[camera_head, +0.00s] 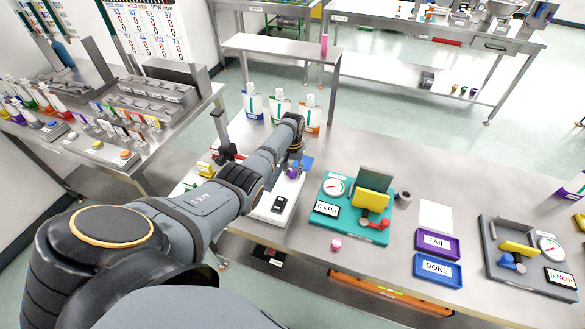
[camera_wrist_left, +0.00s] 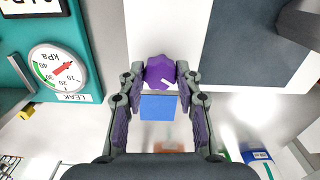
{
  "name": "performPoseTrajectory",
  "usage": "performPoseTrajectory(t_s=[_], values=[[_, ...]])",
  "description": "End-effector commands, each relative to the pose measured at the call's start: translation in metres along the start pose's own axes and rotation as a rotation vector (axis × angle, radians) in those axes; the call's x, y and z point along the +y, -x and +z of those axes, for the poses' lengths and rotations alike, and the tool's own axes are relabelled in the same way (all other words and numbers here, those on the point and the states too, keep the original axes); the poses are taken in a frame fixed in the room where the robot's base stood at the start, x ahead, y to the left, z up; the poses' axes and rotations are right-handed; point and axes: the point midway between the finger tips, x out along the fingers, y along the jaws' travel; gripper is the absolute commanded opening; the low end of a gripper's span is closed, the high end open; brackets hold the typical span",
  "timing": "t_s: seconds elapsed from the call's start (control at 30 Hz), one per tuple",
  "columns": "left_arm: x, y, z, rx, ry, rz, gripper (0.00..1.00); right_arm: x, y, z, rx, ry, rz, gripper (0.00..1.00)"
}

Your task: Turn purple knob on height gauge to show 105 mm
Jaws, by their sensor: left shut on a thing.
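The purple knob (camera_wrist_left: 159,72) has a white mark on its face and sits between the fingertips of my left gripper (camera_wrist_left: 161,78), which is shut on it. In the head view the knob (camera_head: 292,174) shows as a small purple spot beneath my left gripper (camera_head: 293,165). The height gauge has a white base (camera_head: 268,213) with a small dark panel; I cannot read a value on it. My arm hides part of the gauge. A blue block (camera_wrist_left: 158,107) shows between the fingers, just below the knob in the wrist view. My right gripper is not in view.
A teal leak tester (camera_head: 350,212) with a dial stands right of the gauge. A pink cap (camera_head: 336,244) lies near the front edge. Purple FAIL (camera_head: 437,244) and blue DONE (camera_head: 437,270) trays, plus a grey torque fixture (camera_head: 527,262), are farther right. Several bottles stand behind.

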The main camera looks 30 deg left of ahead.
Motion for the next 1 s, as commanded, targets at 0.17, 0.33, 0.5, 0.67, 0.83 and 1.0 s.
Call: performPoseTrajectory(t_s=[0.17,0.33,0.5,0.67,0.83,1.0], values=[[0.0002,0.0019,-0.0005,0.001,0.143,0.0,0.02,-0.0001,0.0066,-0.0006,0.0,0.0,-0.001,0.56],[0.0002,0.0018,-0.0012,0.003,0.257,0.001,0.02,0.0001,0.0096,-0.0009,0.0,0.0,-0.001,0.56],[0.0001,0.0015,-0.001,0.003,0.336,0.001,0.02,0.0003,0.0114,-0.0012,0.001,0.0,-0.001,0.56],[0.0001,0.0014,-0.0013,0.003,0.381,0.001,0.02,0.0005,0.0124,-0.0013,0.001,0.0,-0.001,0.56],[0.0,0.0012,-0.0014,0.004,0.401,0.001,0.02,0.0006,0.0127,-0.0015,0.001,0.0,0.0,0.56],[-0.0001,0.0011,-0.0015,0.004,0.405,0.001,0.02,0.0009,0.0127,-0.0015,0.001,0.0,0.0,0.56]])
